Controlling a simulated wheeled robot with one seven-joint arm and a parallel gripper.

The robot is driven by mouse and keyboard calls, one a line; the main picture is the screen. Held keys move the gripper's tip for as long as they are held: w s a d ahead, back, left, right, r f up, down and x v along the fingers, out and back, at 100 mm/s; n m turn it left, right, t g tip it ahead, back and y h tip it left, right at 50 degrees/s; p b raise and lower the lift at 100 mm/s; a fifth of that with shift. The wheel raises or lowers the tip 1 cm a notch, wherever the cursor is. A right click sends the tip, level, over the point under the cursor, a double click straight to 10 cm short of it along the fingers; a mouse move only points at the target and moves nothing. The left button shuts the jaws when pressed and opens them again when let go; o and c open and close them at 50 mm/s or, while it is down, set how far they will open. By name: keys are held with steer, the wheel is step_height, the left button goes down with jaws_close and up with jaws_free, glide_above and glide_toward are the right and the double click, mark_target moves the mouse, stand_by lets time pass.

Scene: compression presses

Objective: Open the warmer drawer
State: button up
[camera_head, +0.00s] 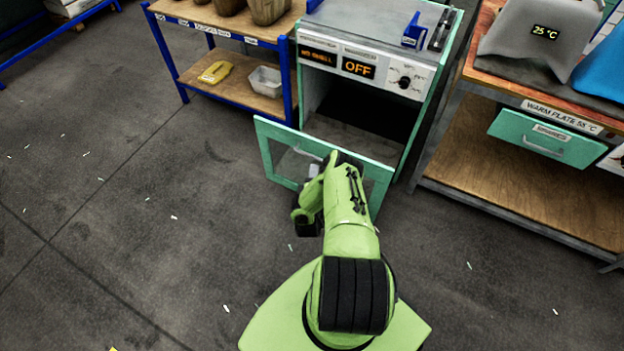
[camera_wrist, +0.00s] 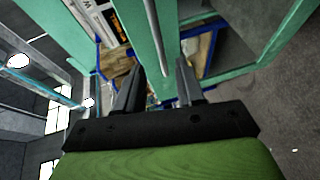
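A teal cabinet (camera_head: 310,92) with an OFF display and a knob stands at the top centre. Its teal framed, window-like front (camera_head: 268,160) stands away from the dark opening. A pale bar handle (camera_head: 306,152) is on that front. My gripper (camera_wrist: 161,68) is at this front, mostly hidden behind my arm in the head view. In the wrist view its two fingers are apart, with a grey bar (camera_wrist: 155,40) between them; contact cannot be told. A separate teal drawer front (camera_head: 540,138) with a handle sits shut under the bench labelled WARM PLATE 55 °C, at right.
A blue-framed shelf (camera_head: 184,90) with a yellow item (camera_head: 215,72) and a pale bin (camera_head: 265,81) stands left of the cabinet. The wooden bench (camera_head: 500,185) with a grey cover (camera_head: 540,35) stands at right. The floor at left is clear apart from small scraps.

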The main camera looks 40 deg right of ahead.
steer(key=p+v, duration=0.2)
steer(key=v, duration=0.4)
steer(key=shift+s+a, duration=0.1)
